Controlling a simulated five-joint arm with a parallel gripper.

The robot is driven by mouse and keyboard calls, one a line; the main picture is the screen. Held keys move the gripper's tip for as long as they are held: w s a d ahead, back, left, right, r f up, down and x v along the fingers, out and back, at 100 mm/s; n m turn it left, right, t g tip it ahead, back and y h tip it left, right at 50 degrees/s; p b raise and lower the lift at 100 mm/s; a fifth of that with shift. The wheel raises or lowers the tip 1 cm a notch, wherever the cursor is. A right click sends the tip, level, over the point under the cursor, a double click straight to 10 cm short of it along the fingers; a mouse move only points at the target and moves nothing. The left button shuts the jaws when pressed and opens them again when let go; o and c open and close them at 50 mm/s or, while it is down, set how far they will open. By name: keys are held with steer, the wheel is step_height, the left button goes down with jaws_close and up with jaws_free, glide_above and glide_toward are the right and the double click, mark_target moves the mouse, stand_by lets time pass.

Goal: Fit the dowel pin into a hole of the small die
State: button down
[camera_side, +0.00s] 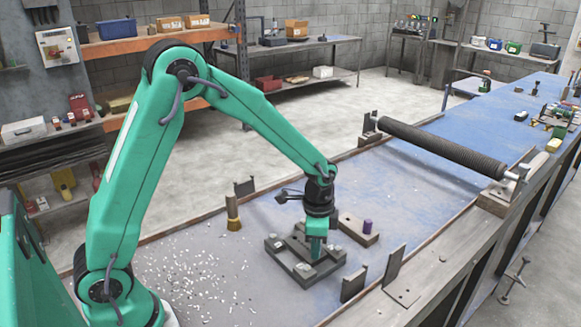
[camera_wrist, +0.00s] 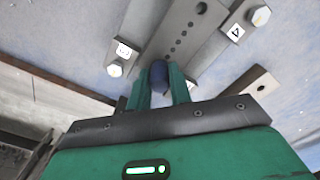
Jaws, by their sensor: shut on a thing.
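My gripper (camera_wrist: 160,85) is shut on a dark blue dowel pin (camera_wrist: 159,74), held between its two green fingers in the wrist view. In the side view my gripper (camera_side: 316,248) points down over a dark grey die fixture (camera_side: 290,264), and the held pin cannot be made out there. A grey metal plate with a row of small dark holes (camera_wrist: 187,30) lies just ahead of the pin in the wrist view. Whether the pin touches that plate or a hole, I cannot tell. The lower end of the pin is hidden.
Two bolted bars with white labels flank the holed plate; one label (camera_wrist: 235,32) is at right. A brown block with a purple cylinder (camera_side: 367,226) stands right of the fixture. A brass post (camera_side: 233,218) stands left. A long dark roller (camera_side: 440,146) lies beyond; upright brackets stand nearby.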

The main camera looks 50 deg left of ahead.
steer(key=c, duration=1.2)
jaws_free()
steer(key=shift+r, duration=3.85)
steer(key=shift+s+a+r, duration=0.1)
steer(key=shift+s+r, duration=0.1)
steer(key=shift+r, duration=0.2)
steer(key=shift+s+a+r+n+t, duration=0.9)
steer(key=shift+s+r+n, duration=0.8)
steer(key=shift+s, duration=1.5)
steer(key=shift+s+a+r+n+t, duration=0.85)
steer(key=shift+s+r+n, duration=0.45)
steer(key=shift+s+r, duration=1.4)
steer(key=shift+s+a+r+n+t, duration=0.65)
steer(key=shift+s+r+n+t, duration=0.6)
steer(key=shift+s, duration=2.45)
steer(key=shift+r+n, duration=0.1)
steer(key=shift+n, duration=0.15)
